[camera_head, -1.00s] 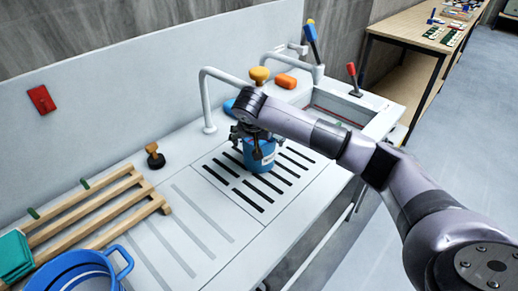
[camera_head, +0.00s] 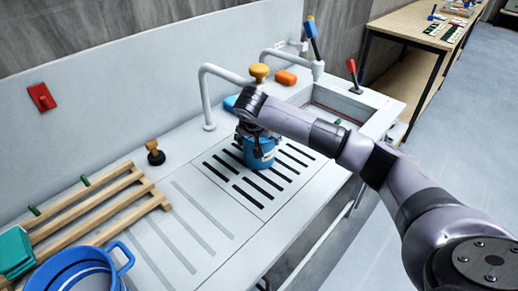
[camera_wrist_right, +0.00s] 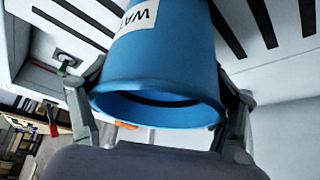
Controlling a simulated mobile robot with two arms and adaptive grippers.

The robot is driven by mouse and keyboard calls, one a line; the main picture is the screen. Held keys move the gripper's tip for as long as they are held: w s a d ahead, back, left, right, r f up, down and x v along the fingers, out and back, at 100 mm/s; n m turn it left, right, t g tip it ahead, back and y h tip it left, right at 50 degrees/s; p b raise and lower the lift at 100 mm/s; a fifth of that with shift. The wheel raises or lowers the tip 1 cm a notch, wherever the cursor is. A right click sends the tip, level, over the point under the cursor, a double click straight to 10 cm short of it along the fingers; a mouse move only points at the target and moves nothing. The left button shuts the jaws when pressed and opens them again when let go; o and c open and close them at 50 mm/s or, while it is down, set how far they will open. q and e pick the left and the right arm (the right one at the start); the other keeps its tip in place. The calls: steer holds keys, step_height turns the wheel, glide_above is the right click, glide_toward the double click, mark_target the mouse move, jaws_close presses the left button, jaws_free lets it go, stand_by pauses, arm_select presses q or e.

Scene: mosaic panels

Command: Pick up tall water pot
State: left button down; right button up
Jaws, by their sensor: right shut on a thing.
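The tall water pot is a blue cylinder (camera_head: 260,154) over the slotted drain panel of the counter in the head view. A white label starting "WA" shows on its side in the wrist view (camera_wrist_right: 160,60), with its open rim towards the camera. My right gripper (camera_head: 257,137) is at the pot's top, with one finger on each side of the rim in the wrist view (camera_wrist_right: 160,112). It is shut on the pot. The arm hides part of the pot, and I cannot tell whether its base touches the panel. My left gripper is not in view.
A wooden rack (camera_head: 98,210) and large blue pot (camera_head: 84,265) are at the left. The counter's front is clear.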

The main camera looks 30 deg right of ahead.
steer(key=c, duration=0.5)
steer(key=shift+c, duration=0.2)
steer(key=shift+r, duration=0.15)
